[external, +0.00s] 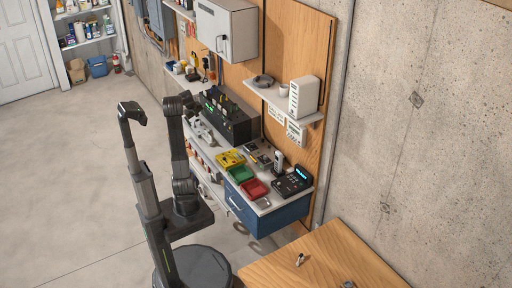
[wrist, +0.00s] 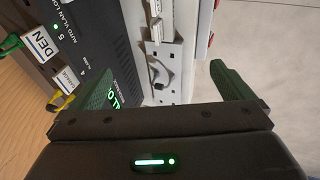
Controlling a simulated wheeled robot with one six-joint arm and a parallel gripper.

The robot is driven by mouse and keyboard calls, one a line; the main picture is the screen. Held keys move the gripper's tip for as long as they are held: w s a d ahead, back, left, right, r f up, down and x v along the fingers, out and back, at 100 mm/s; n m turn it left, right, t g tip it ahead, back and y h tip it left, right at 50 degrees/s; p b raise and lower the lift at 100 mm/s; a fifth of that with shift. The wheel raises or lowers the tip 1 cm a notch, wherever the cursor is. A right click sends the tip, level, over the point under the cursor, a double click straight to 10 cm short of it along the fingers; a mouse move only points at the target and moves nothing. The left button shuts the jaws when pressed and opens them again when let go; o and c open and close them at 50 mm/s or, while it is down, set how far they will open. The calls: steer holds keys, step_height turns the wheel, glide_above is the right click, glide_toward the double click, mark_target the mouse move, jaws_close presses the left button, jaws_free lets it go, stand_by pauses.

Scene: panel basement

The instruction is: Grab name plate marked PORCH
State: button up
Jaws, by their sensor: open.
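No plate reading PORCH can be made out in either view. In the wrist view a white name plate marked DEN (wrist: 42,44) sits on the front of a black device (wrist: 85,28). A second small plate (wrist: 66,80) below it is too small to read surely. My gripper (wrist: 162,72) is open, with its two green fingers apart and no object held. The left finger is close beside the device front; I cannot tell whether they touch. In the external view my gripper (external: 190,104) is left of the black device (external: 228,122) on the bench.
A grey metal piece (wrist: 162,65) shows beyond and between the fingers. Green and yellow plugs stick out of the device. Yellow, green (external: 240,173) and red (external: 255,189) trays and a black keypad unit (external: 293,182) stand on the bench. A wooden table (external: 320,258) is in front.

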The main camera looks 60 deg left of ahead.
steer(key=c, duration=1.1)
